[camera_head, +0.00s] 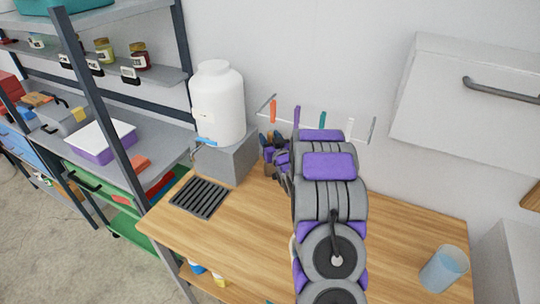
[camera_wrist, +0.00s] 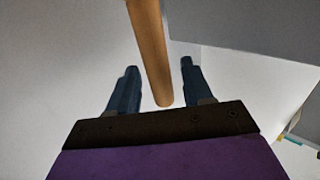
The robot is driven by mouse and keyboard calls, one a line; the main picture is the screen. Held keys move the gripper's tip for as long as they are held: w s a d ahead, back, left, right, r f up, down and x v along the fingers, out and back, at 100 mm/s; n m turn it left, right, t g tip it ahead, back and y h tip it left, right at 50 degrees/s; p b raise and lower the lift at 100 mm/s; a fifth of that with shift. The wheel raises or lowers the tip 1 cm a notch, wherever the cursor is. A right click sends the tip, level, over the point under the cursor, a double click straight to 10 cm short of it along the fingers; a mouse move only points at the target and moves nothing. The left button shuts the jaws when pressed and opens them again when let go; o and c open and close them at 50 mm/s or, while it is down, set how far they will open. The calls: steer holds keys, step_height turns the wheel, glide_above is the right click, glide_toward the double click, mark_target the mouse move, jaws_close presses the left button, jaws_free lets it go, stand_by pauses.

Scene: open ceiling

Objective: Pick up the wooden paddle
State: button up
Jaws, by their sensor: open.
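A light-brown wooden rod, which looks like the handle of the wooden paddle (camera_wrist: 150,50), comes down from the top of the wrist view. Its rounded lower end lies between the two dark fingers of my gripper (camera_wrist: 157,66), with gaps on both sides. The fingers are apart and hold nothing. The rest of the paddle is out of frame. In the head view my gripper (camera_head: 268,140) is near the back wall, beside the hanging rack. I cannot make out the paddle there; my arm hides part of that area.
A rack (camera_head: 358,120) with colored hanging utensils is on the wall. A white dispenser (camera_head: 217,103) stands on a grey block (camera_head: 228,158) to the left. The wooden counter (camera_head: 230,245) holds a black grate (camera_head: 200,197) and a blue cup (camera_head: 444,269). A grey cabinet (camera_head: 455,100) juts out at right.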

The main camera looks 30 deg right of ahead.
jaws_close()
stand_by(0.3)
steer(key=shift+r, duration=0.1)
